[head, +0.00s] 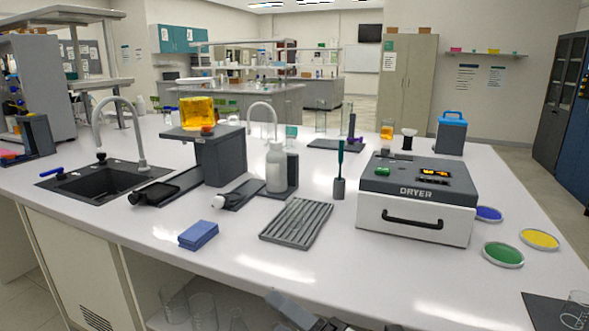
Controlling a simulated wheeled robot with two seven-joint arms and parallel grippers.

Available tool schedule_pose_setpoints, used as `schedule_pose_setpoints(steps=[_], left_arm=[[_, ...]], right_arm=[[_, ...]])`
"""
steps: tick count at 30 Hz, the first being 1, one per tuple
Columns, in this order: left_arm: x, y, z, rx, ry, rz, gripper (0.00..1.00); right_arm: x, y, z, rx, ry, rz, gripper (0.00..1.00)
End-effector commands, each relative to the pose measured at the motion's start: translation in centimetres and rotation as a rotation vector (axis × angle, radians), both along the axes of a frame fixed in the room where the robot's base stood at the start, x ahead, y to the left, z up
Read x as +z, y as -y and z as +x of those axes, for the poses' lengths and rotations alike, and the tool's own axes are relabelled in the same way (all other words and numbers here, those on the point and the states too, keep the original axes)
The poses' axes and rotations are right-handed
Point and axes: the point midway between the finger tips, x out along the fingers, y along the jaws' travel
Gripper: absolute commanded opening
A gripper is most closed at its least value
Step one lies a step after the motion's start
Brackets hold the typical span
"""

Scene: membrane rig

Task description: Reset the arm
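The white bench (240,265) carries the rig. A dark grey stand (220,158) holds an amber liquid container (197,112) on its top plate. A white bottle (275,168) stands upright by another dark stand to its right.
A dryer (415,218) with a closed drawer sits right of centre. A grey grooved rack (296,223) and blue block (198,235) lie in front. A sink (95,178) is at left. Green (503,254) and yellow (540,239) dishes lie right. The front bench strip is clear.

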Motion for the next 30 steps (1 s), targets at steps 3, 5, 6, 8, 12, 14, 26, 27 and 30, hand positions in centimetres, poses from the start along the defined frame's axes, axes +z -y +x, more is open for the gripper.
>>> schedule_pose_setpoints(steps=[3,5,6,8,12,14,26,27,30], left_arm=[[-0.2,0.0,-0.4,-0.001,-0.009,0.001,0.69],[-0.3,0.0,-0.5,0.0,-0.012,0.001,0.69],[-0.4,0.0,-0.6,-0.001,-0.014,0.001,0.69],[-0.4,0.0,-0.7,-0.001,-0.016,0.001,0.69],[-0.5,0.0,-0.7,-0.001,-0.017,0.001,0.69],[-0.5,0.0,-0.7,-0.001,-0.017,0.001,0.69],[-0.3,0.0,-0.4,-0.001,-0.012,0.002,0.69],[-0.3,0.0,-0.4,-0.001,-0.011,0.002,0.69],[-0.2,0.0,-0.2,-0.001,-0.008,0.001,0.69]], right_arm=[[-4.8,1.9,0.4,-0.131,-0.404,0.294,0.7],[-7.7,3.5,0.2,-0.214,-0.597,0.444,0.7],[-9.9,4.7,-0.1,-0.277,-0.723,0.546,0.7],[-13.4,6.6,-1.1,-0.382,-0.904,0.701,0.7],[-20.8,11.1,-5.1,-0.633,-1.22,1.012,0.7],[-23.0,12.6,-6.9,-0.721,-1.301,1.106,0.7],[-27.1,15.5,-11.1,-0.905,-1.437,1.294,0.7],[-27.1,15.5,-11.1,-0.905,-1.436,1.293,0.7],[-27.1,15.5,-11.1,-0.903,-1.435,1.292,0.7]])
